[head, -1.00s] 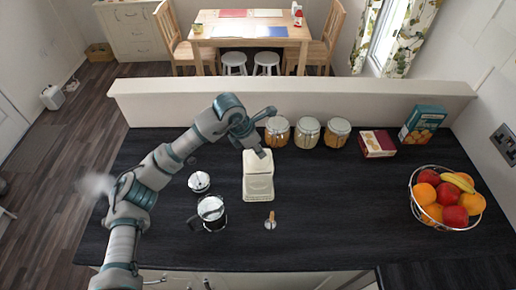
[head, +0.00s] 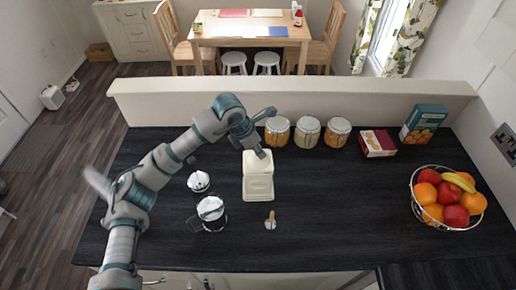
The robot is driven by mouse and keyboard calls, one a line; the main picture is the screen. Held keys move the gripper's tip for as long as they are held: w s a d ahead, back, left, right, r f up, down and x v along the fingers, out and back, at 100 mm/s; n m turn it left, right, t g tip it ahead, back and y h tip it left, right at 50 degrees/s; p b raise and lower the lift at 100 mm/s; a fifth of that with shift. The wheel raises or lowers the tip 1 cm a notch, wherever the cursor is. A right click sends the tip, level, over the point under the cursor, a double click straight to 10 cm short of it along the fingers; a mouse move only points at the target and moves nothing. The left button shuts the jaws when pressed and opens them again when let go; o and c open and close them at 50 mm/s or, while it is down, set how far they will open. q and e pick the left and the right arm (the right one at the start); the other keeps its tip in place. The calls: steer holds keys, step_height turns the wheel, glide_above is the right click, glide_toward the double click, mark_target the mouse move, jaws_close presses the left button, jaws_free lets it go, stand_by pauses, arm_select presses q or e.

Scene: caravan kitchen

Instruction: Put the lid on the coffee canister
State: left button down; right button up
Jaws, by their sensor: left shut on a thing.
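The cream coffee canister (head: 258,190) stands on the dark counter, left of centre. A cream piece that looks like its lid (head: 256,164) shows at the far side of the canister, directly below my left gripper. My left gripper (head: 264,152) is shut on this cream piece. The fingers hide part of it, and I cannot tell whether it touches the canister or is held just above it. My right gripper is not in view.
A glass coffee press (head: 211,211) and a small round metal-topped piece (head: 199,181) stand left of the canister. A scoop (head: 270,221) lies in front. Several things line the back: jars (head: 308,132), boxes (head: 377,144). A fruit bowl (head: 447,198) stands right; the middle right is clear.

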arm_select(q)
steer(key=shift+f, duration=0.2)
steer(key=c, duration=1.2)
jaws_free()
steer(key=shift+c, duration=0.2)
steer(key=p+v, duration=0.4)
steer(key=v, duration=0.7)
steer(key=shift+p, duration=0.3)
